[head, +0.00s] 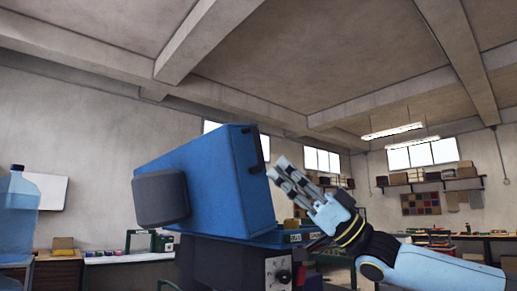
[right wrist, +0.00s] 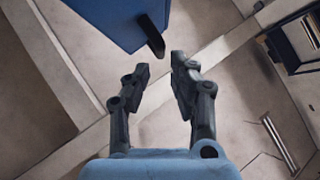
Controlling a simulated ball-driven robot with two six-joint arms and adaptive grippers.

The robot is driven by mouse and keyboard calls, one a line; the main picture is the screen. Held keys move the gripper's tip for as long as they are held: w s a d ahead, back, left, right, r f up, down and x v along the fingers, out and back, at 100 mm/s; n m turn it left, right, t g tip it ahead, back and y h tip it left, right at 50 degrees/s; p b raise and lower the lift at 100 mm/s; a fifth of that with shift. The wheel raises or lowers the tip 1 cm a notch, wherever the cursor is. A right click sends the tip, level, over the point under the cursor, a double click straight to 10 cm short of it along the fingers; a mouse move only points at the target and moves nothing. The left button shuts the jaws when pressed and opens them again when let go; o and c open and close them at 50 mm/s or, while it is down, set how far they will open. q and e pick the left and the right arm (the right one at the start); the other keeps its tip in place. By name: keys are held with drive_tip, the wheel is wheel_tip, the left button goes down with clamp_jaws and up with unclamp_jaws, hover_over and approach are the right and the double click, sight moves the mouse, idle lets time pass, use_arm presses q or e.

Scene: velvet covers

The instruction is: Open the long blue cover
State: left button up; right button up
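The long blue cover (head: 215,180) stands large in the middle of the head view, above a dark machine body (head: 225,265) with a dial. It looks tilted, with its right end higher than its left; I cannot tell how far open it is. A black handle (head: 256,150) is on its upper right side. My right gripper (head: 277,172) is just right of the cover, fingers pointing up and left. In the right wrist view the black handle (right wrist: 152,36) lies beyond the parted, empty fingertips (right wrist: 160,68), apart from them. My left gripper is not in view.
A dark grey block (head: 160,197) sits at the cover's left end. A blue water jug (head: 17,215) stands at the far left. Benches and shelves (head: 430,180) with boxes line the back walls. The air above and right of the cover is clear.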

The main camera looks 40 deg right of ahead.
sight(258, 147)
drive_tip(key=shift+p+x, duration=1.5)
drive_tip(key=shift+x, duration=2.1)
clamp_jaws()
